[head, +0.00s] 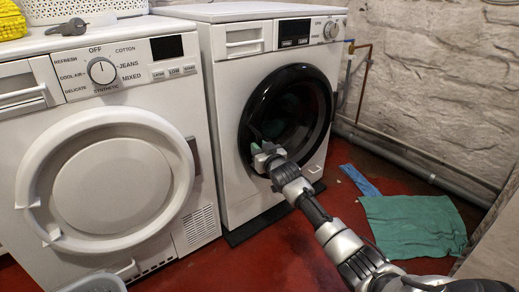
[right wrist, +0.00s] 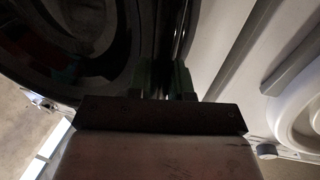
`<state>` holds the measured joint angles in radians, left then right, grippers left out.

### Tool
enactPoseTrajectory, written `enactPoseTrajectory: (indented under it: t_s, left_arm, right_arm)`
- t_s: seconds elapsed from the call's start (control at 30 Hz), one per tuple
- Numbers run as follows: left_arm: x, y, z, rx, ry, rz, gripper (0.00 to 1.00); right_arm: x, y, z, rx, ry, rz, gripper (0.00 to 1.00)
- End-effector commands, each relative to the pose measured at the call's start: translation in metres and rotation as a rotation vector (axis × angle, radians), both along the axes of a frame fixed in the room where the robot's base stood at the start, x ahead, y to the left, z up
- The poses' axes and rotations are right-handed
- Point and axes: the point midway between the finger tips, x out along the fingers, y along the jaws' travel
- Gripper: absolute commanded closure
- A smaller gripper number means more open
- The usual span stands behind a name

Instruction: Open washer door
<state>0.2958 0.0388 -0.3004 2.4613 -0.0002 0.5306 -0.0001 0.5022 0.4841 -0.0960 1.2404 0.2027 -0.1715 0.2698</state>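The front-loading washer (head: 225,150) stands at the right, with a round black door (head: 322,125) that looks shut or nearly so in the head view. My right gripper (head: 261,147) is at the lower left edge of this door. In the right wrist view, the two greenish fingers (right wrist: 163,78) are a small gap apart, beside the glossy black door (right wrist: 70,50). A dark edge shows between them, but I cannot tell whether they grip it. My left gripper is not in view.
A white dryer (head: 200,190) with a round white door stands close at the left. A green cloth (head: 412,225) and a blue strip (head: 359,180) lie on the red floor (head: 290,240) at the right. Pipes (head: 420,172) run along the stone wall.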

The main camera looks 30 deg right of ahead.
Motion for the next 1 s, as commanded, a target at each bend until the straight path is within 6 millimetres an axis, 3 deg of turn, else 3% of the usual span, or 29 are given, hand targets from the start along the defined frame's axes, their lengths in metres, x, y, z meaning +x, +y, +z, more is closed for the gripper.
enactPoseTrajectory:
  t_s: [0.1,0.5,0.57,0.77,1.0]
  left_arm:
    - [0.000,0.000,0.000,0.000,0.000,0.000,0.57]
    - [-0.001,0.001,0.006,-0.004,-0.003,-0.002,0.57]
    - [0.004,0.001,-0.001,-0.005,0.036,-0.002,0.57]
    - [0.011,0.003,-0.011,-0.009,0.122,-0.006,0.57]
    - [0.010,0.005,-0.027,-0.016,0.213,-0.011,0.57]
  right_arm:
    - [0.000,0.000,0.000,0.000,0.000,0.000,1.00]
    - [-0.008,-0.004,0.002,-0.008,-0.001,0.014,1.00]
    - [-0.013,-0.007,0.003,-0.009,-0.001,0.025,1.00]
    - [-0.045,-0.020,0.006,-0.019,0.000,0.093,1.00]
    - [-0.102,-0.044,0.003,-0.022,0.005,0.222,1.00]
